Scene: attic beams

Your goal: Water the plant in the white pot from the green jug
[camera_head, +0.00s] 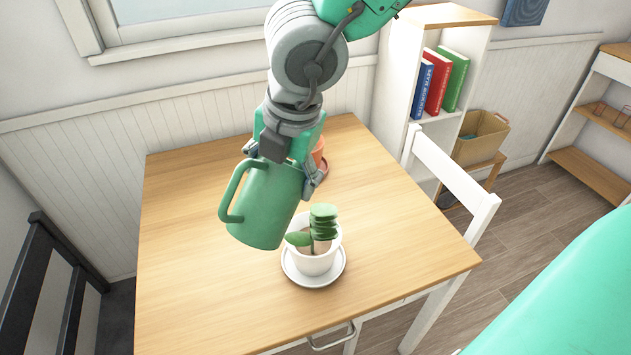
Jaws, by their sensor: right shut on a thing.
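My right gripper (290,165) is shut on the green jug (265,208) at the jug's upper part. The jug is above the wooden table, just left of and behind the white pot (316,262), and leans somewhat in the picture. Its handle points left. Its opening is hidden, and I see no water coming out. The white pot stands upright on a white saucer (301,279) and holds a plant (323,222) with thick green leaves. I cannot tell whether the jug touches the pot. My left gripper is not in view.
An orange pot (319,150) stands partly hidden behind my right gripper. The table (190,260) is clear at its left and front. A white chair (455,175) is at its right edge, a dark chair (45,270) at the left. A bookshelf (400,75) stands behind.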

